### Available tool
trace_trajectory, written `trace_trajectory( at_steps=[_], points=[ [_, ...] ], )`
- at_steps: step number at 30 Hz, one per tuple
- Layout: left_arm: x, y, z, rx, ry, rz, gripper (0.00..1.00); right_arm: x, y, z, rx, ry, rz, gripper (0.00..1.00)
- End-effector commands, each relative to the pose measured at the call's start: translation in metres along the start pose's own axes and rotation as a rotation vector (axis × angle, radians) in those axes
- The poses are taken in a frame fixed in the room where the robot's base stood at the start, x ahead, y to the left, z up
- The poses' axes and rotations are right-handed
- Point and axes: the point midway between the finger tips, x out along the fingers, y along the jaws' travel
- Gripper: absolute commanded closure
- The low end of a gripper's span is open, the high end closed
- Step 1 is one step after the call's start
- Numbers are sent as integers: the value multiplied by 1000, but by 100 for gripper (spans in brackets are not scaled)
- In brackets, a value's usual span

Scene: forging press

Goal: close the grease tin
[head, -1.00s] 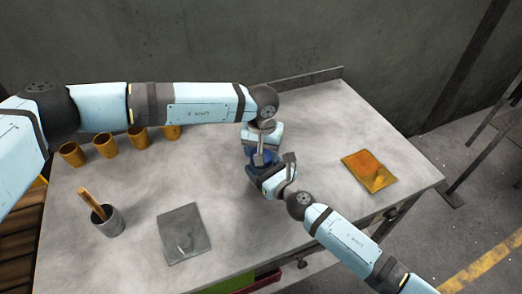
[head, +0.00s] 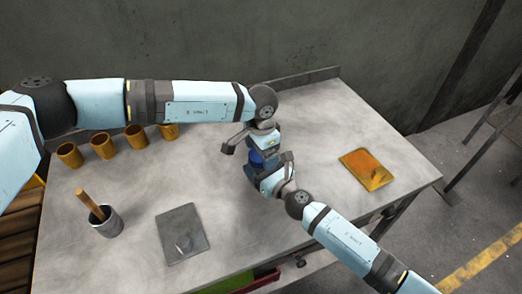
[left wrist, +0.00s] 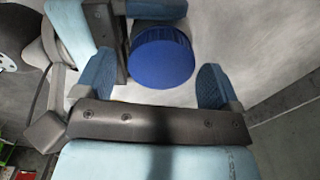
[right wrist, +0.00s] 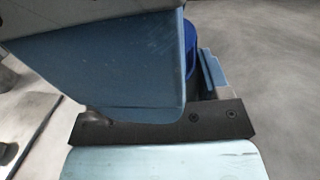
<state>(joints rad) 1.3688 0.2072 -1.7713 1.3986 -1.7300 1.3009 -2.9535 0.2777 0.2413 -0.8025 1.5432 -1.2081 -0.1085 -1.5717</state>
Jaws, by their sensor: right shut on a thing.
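The grease tin shows as a blue round piece (head: 262,158) in the head view, between my two grippers above the table's middle. In the left wrist view its blue ribbed lid (left wrist: 162,58) lies between the spread fingers of my left gripper (left wrist: 157,66), with a gap to the right finger. My left gripper is open. My right gripper (head: 268,172) is shut on the tin from the near side. In the right wrist view only a blue edge of the tin (right wrist: 190,48) shows behind a large blue link. The tin's lower body is mostly hidden, and I cannot tell how the lid sits.
The grey table (head: 320,190) has free room around the grippers. Several tan cups (head: 102,146) stand at the back left. A grey pot (head: 106,222) with a wooden handle, a grey plate (head: 183,233) and an orange plate (head: 366,168) lie apart.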

Motion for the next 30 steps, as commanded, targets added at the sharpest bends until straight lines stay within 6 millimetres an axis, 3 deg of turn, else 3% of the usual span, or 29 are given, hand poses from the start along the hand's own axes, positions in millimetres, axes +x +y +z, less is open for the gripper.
trace_trajectory(
  at_steps=[8, 18, 30],
  points=[
    [-5, 0, 0, -1, 1, -1, 11, 0, 0, 0, -1, 0, 0, 97],
    [-44, -1, 0, -1, 1, -1, 11, 0, 0, 0, -1, 0, 0, 97],
    [-48, 1, -2, -54, 23, 24, 16, 0, 0, 0, -1, 0, 0, 97]
  ],
)
